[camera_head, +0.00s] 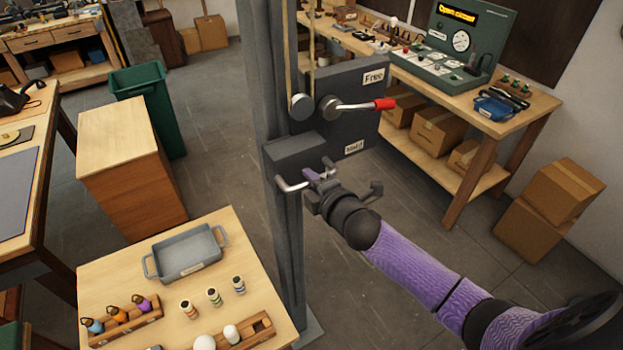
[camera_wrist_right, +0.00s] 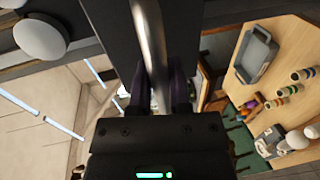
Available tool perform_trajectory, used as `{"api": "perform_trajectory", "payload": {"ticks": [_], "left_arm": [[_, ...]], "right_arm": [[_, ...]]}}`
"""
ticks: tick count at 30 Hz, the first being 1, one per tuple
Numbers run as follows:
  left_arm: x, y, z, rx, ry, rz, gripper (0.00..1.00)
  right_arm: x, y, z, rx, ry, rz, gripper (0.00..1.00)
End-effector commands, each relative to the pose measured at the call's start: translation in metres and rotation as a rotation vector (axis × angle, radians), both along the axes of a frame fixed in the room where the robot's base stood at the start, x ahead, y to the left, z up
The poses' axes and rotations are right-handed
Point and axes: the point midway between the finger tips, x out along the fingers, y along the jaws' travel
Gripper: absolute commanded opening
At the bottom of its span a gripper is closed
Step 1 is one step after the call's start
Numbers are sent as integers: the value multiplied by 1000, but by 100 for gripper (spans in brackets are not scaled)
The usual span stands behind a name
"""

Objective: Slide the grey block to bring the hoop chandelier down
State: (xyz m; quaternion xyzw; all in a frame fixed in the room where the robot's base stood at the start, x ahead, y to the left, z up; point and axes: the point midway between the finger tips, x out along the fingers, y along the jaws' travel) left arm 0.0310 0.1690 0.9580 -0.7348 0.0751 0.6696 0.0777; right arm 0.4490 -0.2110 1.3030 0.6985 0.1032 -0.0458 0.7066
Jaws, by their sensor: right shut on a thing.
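The grey block (camera_head: 293,153) sits on the front of a tall grey post, with a bent metal handle (camera_head: 289,186) on its face. My right gripper (camera_head: 314,177) is at this handle, shut on it. In the right wrist view the handle bar (camera_wrist_right: 151,40) runs between the two dark fingers (camera_wrist_right: 156,95). Above the block, a dark plate carries a lever (camera_head: 360,106) with a red tip, pointing right between the labels "Free" (camera_head: 373,76) and "Hold" (camera_head: 354,147). The hoop chandelier is not recognisable in either view. My left gripper is not in view.
Ropes (camera_head: 288,50) run up the post (camera_head: 261,60) by a round pulley (camera_head: 301,106). A wooden table (camera_head: 225,225) with a grey tray (camera_head: 187,256) and small parts stands lower left. A workbench (camera_head: 535,105) and cardboard boxes (camera_head: 565,190) stand to the right.

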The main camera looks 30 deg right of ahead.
Motion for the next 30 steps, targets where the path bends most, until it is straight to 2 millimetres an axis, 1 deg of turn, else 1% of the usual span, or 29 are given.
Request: {"api": "perform_trajectory", "payload": {"ticks": [1, 12, 13, 14, 15, 18, 26, 29, 30], "left_arm": [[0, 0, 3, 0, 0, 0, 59], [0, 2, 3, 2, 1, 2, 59], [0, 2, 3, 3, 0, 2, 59], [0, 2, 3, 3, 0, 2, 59], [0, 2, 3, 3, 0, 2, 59], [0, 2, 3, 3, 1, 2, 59], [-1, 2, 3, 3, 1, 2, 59], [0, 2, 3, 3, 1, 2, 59], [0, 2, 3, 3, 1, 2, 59]], "right_arm": [[0, 0, 4, -1, -3, 0, 0], [2, 0, 8, 0, -12, 1, 0], [2, 0, 8, 0, -12, 1, 25], [2, -1, 8, 0, -13, 1, 32], [2, -1, 8, 0, -12, 0, 40], [1, 0, 7, 0, -10, 0, 58], [0, 0, 5, 1, -5, 1, 58], [-8, -1, 5, 0, -4, 2, 58], [-14, -1, 6, -1, -3, 2, 58]]}}
